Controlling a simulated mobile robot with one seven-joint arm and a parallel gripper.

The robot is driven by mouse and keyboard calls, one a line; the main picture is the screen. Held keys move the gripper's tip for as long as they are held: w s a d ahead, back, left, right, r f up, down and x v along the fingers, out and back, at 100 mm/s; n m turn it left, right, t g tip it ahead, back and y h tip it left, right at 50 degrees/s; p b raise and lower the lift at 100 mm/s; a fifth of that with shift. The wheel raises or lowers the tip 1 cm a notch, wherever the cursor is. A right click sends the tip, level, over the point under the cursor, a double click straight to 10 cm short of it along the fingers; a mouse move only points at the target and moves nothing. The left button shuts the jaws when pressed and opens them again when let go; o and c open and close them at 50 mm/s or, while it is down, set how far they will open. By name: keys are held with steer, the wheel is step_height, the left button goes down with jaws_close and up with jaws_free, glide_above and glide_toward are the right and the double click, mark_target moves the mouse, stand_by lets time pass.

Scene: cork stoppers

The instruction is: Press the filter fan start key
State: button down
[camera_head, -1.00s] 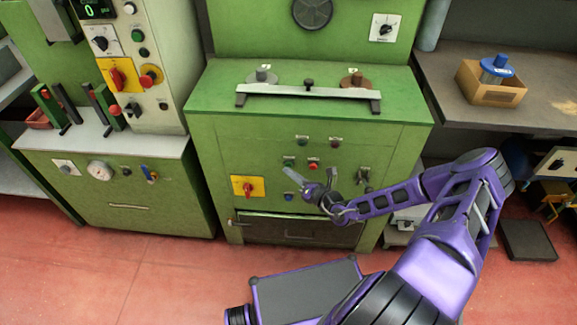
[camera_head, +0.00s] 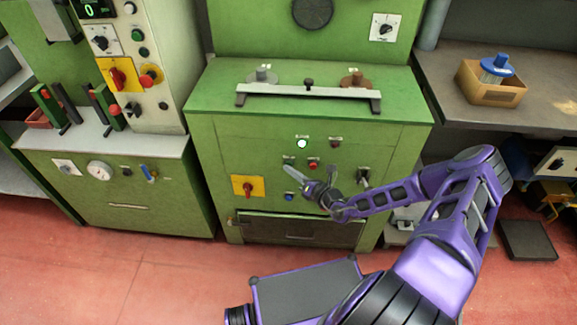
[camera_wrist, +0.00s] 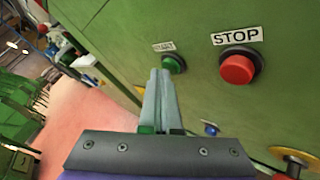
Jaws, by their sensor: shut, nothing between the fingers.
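A green button (camera_wrist: 175,64) with a partly readable START label sits on the green cabinet front, left of a red button (camera_wrist: 237,68) labelled STOP. In the head view the green button (camera_head: 288,161) and red button (camera_head: 313,164) show small on the cabinet. My gripper (camera_wrist: 160,72) is shut and empty. In the wrist view its fingertips overlap the left edge of the green button; I cannot tell whether they touch it. In the head view my gripper (camera_head: 286,168) points at the panel just below that button. A round lamp (camera_head: 302,143) above the buttons glows whitish green.
A dark round fitting (camera_head: 335,143) is right of the lamp. A yellow plate with a red switch (camera_head: 248,186) and a blue button (camera_head: 289,197) sit lower on the front. A grey bar (camera_head: 308,93) stands on the cabinet top. A cardboard box (camera_head: 490,88) is on the right bench.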

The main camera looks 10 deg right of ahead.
steer(key=shift+s+r, duration=0.1)
steer(key=shift+s+a+p, duration=0.25)
steer(key=shift+s+p, duration=0.45)
steer(key=shift+s, duration=0.05)
steer(key=s+p, duration=0.1)
steer(key=s+a+p, duration=0.1)
steer(key=s, duration=0.2)
steer(key=shift+s+a+p, duration=0.3)
steer(key=shift+s+p, duration=0.05)
steer(key=shift+p, duration=0.05)
stand_by(0.8)
